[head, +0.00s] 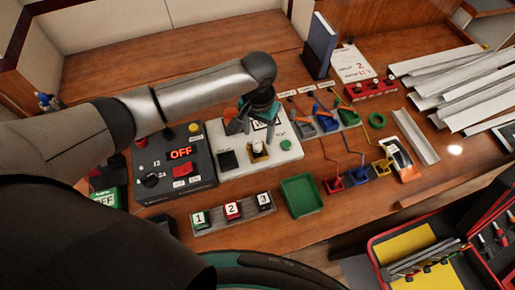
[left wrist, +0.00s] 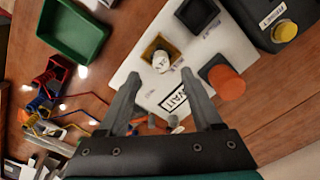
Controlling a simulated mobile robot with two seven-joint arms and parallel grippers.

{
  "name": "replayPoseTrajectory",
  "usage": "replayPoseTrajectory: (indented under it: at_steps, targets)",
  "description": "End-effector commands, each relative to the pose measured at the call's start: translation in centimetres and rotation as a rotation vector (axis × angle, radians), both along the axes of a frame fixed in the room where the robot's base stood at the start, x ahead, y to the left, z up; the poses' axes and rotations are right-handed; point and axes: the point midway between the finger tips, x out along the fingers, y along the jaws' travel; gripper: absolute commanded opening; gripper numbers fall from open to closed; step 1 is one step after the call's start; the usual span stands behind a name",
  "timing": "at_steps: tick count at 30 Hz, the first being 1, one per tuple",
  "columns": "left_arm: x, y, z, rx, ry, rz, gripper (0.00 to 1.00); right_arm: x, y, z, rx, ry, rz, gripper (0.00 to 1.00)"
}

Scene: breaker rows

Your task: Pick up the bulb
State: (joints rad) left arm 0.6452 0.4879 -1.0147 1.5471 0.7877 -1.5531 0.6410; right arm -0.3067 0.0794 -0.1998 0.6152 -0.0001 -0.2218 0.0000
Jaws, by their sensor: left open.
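The small white bulb (head: 258,147) sits in a brown-yellow square socket (head: 256,157) on the white board (head: 285,154). In the left wrist view the bulb (left wrist: 162,62) stands upright in the socket (left wrist: 149,50), just beyond the fingertips and roughly centred between them. My left gripper (head: 254,124) is over the white board, behind the bulb in the head view. In the left wrist view its two fingers (left wrist: 160,76) are spread apart with nothing held. My right gripper is not in view.
An orange cylinder (left wrist: 227,84) stands close by the right finger. Left of the board is a dark panel (head: 148,160) with an OFF display. A green tray (head: 301,195) and numbered blocks (head: 232,211) stand in front. Coloured wire stands are to the right.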

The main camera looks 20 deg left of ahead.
Motion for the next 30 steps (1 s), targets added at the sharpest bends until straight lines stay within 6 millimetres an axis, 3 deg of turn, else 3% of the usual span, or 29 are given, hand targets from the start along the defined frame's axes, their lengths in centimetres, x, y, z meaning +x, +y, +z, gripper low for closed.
replayPoseTrajectory:
  at_steps: [7, 15, 24, 30]
  targets:
    - [-0.1, 0.1, -1.9, 0.001, 0.002, 0.0, 0.67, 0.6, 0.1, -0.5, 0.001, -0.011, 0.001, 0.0]
    - [-0.3, 0.2, -5.8, 0.001, 0.002, -0.001, 0.67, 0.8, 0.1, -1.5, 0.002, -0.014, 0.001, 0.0]
    - [-0.3, 0.1, -6.2, 0.0, -0.001, -0.002, 0.67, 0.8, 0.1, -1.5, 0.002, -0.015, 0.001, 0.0]
    - [-0.3, 0.2, -6.2, 0.0, 0.0, -0.002, 0.45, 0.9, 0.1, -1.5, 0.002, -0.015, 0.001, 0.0]
